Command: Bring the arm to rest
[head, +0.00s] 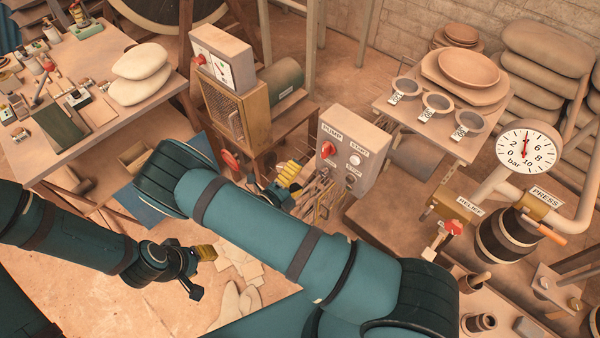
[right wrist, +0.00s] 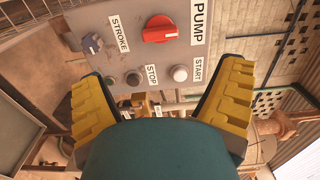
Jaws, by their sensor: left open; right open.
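My right gripper (head: 288,178) is in front of the grey pump control box (head: 352,150) in the head view, partly hidden by my own arm. In the right wrist view its two yellow-padded fingers (right wrist: 163,78) are spread wide with nothing between them. Beyond them is the box face (right wrist: 128,38) with a red pump knob (right wrist: 160,29), a white start button (right wrist: 179,74), a dark stop button (right wrist: 134,79) and a stroke knob (right wrist: 92,43). My left gripper (head: 200,272) is open and empty, low over the floor at the left.
A workbench (head: 160,95) with small tools and pale sacks stands at the left. A small table (head: 455,150) with cups and plates is at the right back. A pressure gauge (head: 526,148), a relief valve with a red handle (head: 453,229) and a barrel (head: 500,238) are at the right.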

